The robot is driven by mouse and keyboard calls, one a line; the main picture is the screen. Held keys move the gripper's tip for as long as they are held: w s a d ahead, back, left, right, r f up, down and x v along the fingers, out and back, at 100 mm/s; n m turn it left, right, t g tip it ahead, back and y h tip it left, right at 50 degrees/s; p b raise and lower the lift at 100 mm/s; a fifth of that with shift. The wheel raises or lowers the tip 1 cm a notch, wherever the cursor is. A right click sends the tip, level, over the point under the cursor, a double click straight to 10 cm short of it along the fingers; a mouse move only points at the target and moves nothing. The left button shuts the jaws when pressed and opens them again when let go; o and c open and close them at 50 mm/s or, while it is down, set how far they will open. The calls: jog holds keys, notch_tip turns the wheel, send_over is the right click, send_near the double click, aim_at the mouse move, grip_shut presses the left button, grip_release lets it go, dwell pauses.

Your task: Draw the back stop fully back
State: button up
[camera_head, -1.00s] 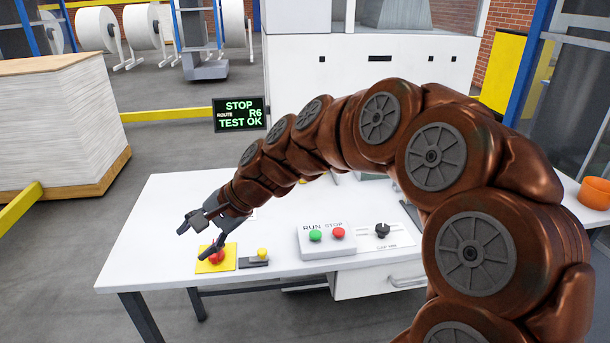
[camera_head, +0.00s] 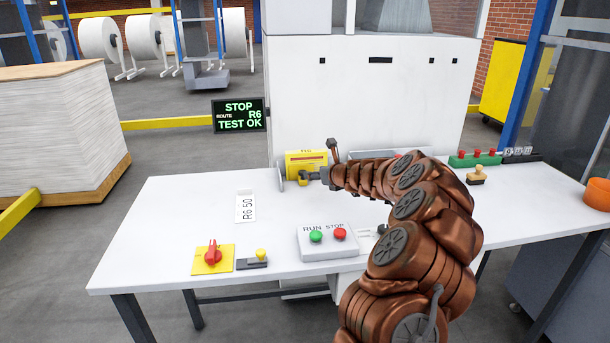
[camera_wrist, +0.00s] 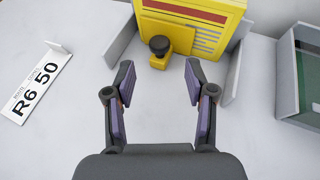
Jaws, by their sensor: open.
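A yellow block (camera_head: 306,157) with a red band stands upright at the back of the table, and I take it to be the back stop. It also shows in the wrist view (camera_wrist: 211,40), with a printed face and a dark round knob (camera_wrist: 159,45) on a small yellow foot in front. Grey upright plates (camera_wrist: 121,32) flank it. My gripper (camera_wrist: 160,74) is open and empty, its fingers pointing at the knob. The knob lies just beyond the fingertips, roughly centred between them. In the head view my gripper (camera_head: 320,163) partly covers the block.
In front are a red knob on a yellow plate (camera_head: 212,259), a small yellow-knobbed slider (camera_head: 259,258) and a RUN/STOP box (camera_head: 328,241). A green-floored tray (camera_wrist: 308,75) stands to the right.

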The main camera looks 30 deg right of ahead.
aim_at(302, 175)
jog(key=shift+p+x, duration=0.3)
jog(key=shift+x, duration=2.3)
jog(key=shift+w+f, duration=0.3)
jog(key=shift+w, duration=0.3)
jog(key=shift+w+f, duration=0.3)
jog(key=shift+w, duration=0.3)
grip_shut()
